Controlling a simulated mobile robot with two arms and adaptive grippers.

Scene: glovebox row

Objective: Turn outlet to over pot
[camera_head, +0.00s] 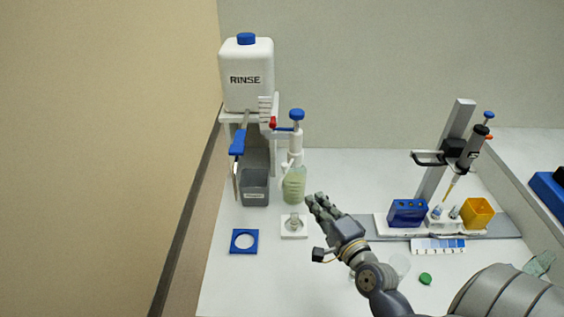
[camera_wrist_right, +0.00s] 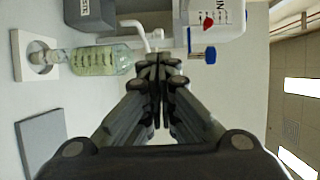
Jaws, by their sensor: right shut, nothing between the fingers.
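A bottle with pale green liquid (camera_head: 294,186) stands on the bench under a white dispenser head (camera_head: 296,145) with a blue knob (camera_head: 297,114). A thin white outlet (camera_head: 286,165) sticks out on the head's left side; the wrist view shows it as a bent white tube (camera_wrist_right: 135,30). A small pot (camera_head: 294,222) sits on a white square holder in front of the bottle; it also shows in the wrist view (camera_wrist_right: 42,57). My right gripper (camera_head: 313,202) is shut and empty, right of the pot and apart from it. My left gripper is out of view.
A grey labelled bin (camera_head: 255,188) stands left of the bottle. A white RINSE tank (camera_head: 247,80) sits on a stand behind. A blue ring plate (camera_head: 244,242) lies front left. A pipette stand (camera_head: 448,165) and blue rack (camera_head: 407,213) are at the right.

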